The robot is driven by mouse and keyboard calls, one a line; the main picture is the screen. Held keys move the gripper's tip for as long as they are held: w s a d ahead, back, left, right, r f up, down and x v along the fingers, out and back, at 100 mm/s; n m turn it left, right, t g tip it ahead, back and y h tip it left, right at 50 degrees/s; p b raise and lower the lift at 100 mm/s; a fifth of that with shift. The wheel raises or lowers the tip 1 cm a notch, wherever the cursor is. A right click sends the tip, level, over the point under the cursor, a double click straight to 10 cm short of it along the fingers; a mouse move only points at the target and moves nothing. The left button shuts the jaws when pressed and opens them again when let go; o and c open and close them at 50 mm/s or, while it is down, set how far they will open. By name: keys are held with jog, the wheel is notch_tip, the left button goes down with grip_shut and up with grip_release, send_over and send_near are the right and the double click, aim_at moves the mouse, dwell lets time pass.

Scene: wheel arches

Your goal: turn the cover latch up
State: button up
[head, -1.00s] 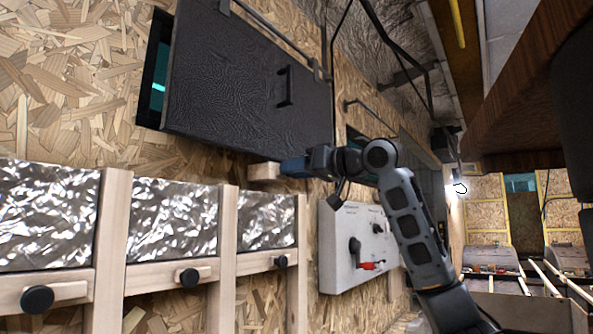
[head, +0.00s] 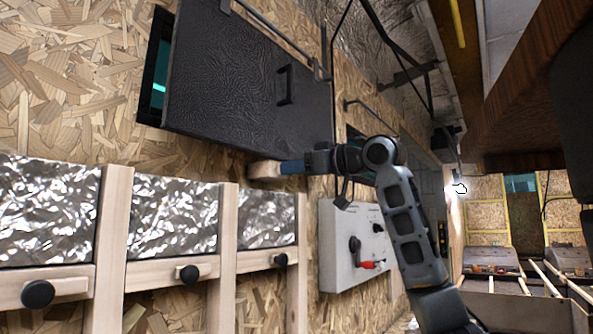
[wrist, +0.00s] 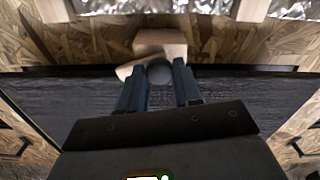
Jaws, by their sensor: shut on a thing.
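The black cover (head: 235,90) is a large textured panel with a handle on the chipboard wall in the head view. The pale wooden cover latch (head: 264,169) is at its lower edge, towards the right. My gripper (head: 284,168) reaches it from the right with blue fingers. In the wrist view my gripper (wrist: 159,76) is shut on the round grey latch knob (wrist: 159,72), one finger on each side. The wooden latch (wrist: 131,68) shows tilted beside the knob, in front of a wooden block (wrist: 160,42). The fingers hide part of the knob.
Foil-covered panels (head: 172,218) with wooden strips and black knobs (head: 189,273) line the wall below. A grey control box (head: 350,245) with a red-handled switch is under my arm. A dark wooden overhang (head: 520,100) is at the upper right.

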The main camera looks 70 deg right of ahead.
jog(key=n+b, duration=0.3)
jog(key=n, duration=1.1)
jog(key=shift+f, duration=0.15)
dwell(0.5)
jog(key=o, duration=1)
jog(key=shift+o, duration=0.2)
jog(key=b+v, duration=0.1)
jog(key=v, duration=0.6)
jog(key=shift+s+a, duration=0.15)
jog(key=shift+s, duration=0.25)
